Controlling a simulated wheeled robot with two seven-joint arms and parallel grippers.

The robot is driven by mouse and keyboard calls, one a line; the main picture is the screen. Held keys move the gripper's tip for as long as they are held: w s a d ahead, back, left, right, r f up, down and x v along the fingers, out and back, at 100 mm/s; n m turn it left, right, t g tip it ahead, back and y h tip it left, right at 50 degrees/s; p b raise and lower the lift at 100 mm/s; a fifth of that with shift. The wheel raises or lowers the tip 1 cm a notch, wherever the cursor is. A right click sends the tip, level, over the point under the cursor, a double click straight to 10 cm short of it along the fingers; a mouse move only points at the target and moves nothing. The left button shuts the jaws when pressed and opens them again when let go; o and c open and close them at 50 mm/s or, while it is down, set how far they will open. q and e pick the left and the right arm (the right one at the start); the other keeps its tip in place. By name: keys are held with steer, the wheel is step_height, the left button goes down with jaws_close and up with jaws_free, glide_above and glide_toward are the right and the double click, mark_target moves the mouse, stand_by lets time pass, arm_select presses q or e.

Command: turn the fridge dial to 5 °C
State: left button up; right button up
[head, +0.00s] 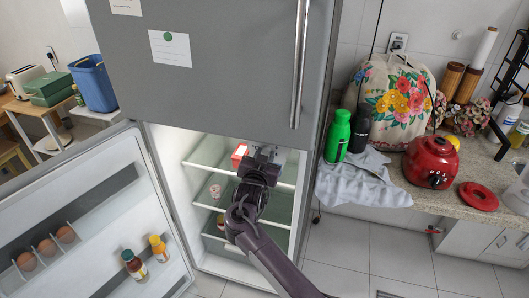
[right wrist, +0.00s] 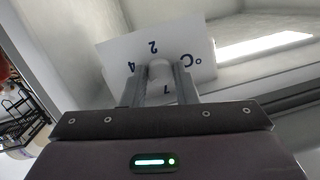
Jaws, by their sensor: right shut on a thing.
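The fridge dial is a pale round knob (right wrist: 160,69) on a white plate (right wrist: 118,50) with dark blue marks, seen in the right wrist view. I can read 2, 4, °C and what looks like a 7; other marks are hidden by the gripper. My right gripper (right wrist: 158,86) is shut on the knob, one finger on each side. Where the dial points I cannot tell. In the head view my right gripper (head: 265,154) reaches into the open lower compartment of the grey fridge (head: 220,70), and it hides the dial. My left gripper is not in view.
The open fridge door (head: 90,215) stands at the left with eggs and bottles on it. A red-and-white box (head: 238,155) and a small cup (head: 215,191) are on the glass shelves, left of my right arm. A counter (head: 395,200) stands at the right.

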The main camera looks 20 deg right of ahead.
steer(key=shift+n, duration=0.5)
steer(key=shift+p, duration=0.3)
steer(key=o, duration=0.7)
